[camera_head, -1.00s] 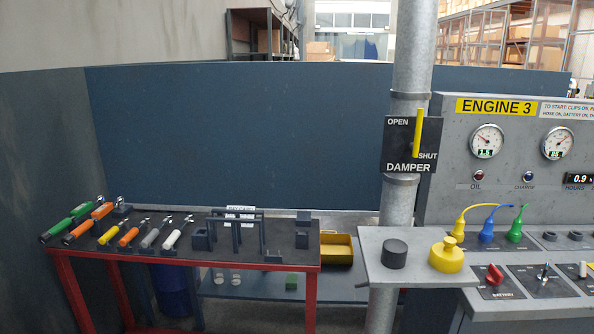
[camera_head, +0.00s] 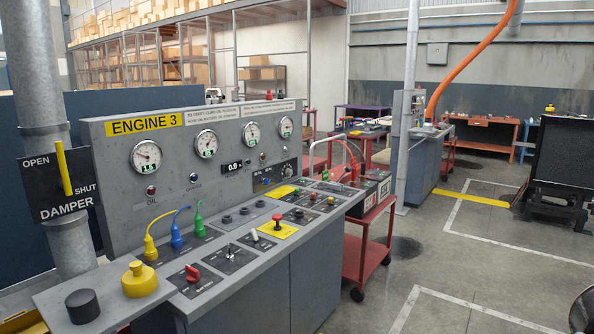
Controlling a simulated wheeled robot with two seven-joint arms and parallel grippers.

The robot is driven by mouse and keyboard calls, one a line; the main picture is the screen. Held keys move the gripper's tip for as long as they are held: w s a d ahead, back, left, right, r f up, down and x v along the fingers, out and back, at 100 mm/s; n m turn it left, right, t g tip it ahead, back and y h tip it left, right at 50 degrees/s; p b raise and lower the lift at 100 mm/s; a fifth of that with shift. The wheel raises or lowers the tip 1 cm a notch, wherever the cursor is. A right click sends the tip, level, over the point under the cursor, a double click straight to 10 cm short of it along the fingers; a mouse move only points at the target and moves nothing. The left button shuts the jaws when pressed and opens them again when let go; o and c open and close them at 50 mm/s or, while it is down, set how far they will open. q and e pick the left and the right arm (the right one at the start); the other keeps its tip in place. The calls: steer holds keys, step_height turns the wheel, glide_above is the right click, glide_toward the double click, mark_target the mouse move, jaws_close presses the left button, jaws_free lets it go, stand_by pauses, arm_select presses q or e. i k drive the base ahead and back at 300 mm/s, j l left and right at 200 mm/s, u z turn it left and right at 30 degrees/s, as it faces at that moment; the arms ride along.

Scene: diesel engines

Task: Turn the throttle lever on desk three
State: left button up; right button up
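The grey desk marked ENGINE 3 (camera_head: 144,123) stands at the left and middle of the head view. Its sloping top carries a red battery knob (camera_head: 192,273), a small metal toggle (camera_head: 229,253), a white-tipped lever (camera_head: 254,235) and a red push button (camera_head: 277,220) on a yellow plate. A black dial (camera_head: 287,168) is on its upright panel. The labels by these controls are too small to read, so I cannot tell which one is the throttle lever. Neither of my grippers is in view.
A damper plate (camera_head: 58,186) with a yellow handle is on the pipe at left. A yellow cap (camera_head: 139,280) and black cylinder (camera_head: 82,306) sit on the side shelf. A red trolley (camera_head: 368,245) with batteries stands at the desk's far end.

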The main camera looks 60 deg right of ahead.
mark_target(348, 169)
steer(key=z, duration=2.2)
